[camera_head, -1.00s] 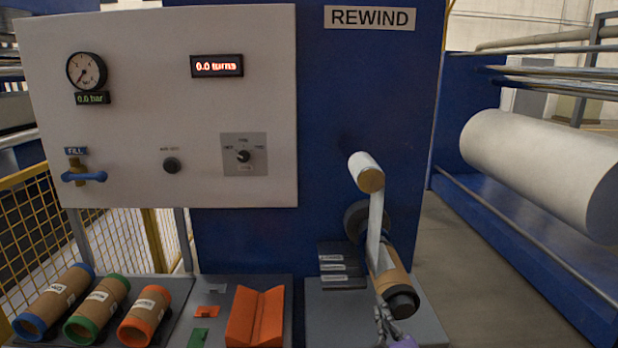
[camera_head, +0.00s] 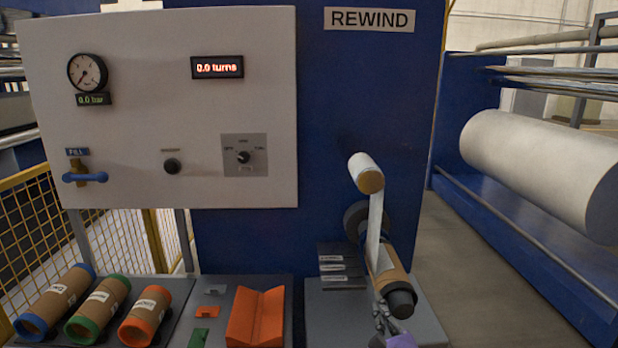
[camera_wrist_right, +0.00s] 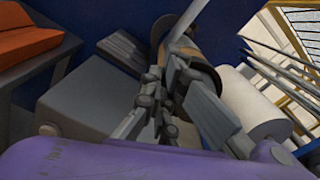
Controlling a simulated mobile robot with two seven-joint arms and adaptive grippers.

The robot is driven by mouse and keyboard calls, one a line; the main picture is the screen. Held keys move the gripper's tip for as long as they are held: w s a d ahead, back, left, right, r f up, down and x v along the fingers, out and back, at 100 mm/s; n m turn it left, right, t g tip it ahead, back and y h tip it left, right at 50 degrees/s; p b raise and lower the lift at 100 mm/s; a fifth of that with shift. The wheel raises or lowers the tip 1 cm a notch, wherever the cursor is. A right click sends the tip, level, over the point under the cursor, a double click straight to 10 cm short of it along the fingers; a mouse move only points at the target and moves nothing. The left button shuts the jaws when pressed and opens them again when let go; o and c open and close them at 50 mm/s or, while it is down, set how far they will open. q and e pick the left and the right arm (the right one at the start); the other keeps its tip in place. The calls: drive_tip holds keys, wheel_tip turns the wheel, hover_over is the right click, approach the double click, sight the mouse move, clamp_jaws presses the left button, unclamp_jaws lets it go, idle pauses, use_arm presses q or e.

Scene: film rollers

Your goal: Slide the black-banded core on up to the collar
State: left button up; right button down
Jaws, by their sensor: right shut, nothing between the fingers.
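The tan core (camera_head: 393,282) is on the rewind shaft at the right of the machine, tilted down towards me. A black part (camera_head: 401,298) shows at its near end; I cannot tell band from shaft end. The dark round collar (camera_head: 354,217) is at the far end, by the blue wall. The film strip partly covers the stretch between, so any gap is unclear. My right gripper (camera_head: 382,318) is shut and empty, just left of and below the core's near end. In the wrist view its fingers (camera_wrist_right: 160,100) are close beside the core (camera_wrist_right: 201,50). My left gripper is out of view.
A white film strip (camera_head: 375,225) hangs from a roller (camera_head: 368,178) in front of the shaft. Labelled dark plates (camera_head: 342,266) lie left of it. An orange V-block (camera_head: 256,317) and blue-, green- and orange-banded cores (camera_head: 97,308) are further left.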

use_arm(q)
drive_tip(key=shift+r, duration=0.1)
use_arm(e)
drive_tip(key=shift+w, duration=0.15)
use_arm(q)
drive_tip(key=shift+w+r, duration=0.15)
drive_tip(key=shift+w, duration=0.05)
use_arm(e)
drive_tip(key=shift+w, duration=0.45)
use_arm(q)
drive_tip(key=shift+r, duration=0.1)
use_arm(e)
drive_tip(key=shift+w, duration=0.3)
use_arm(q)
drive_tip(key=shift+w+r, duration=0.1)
use_arm(e)
drive_tip(key=shift+w, duration=0.3)
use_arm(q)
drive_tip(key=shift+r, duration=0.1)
use_arm(e)
drive_tip(key=shift+w, duration=0.2)
use_arm(q)
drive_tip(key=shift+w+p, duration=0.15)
drive_tip(key=shift+p, duration=0.15)
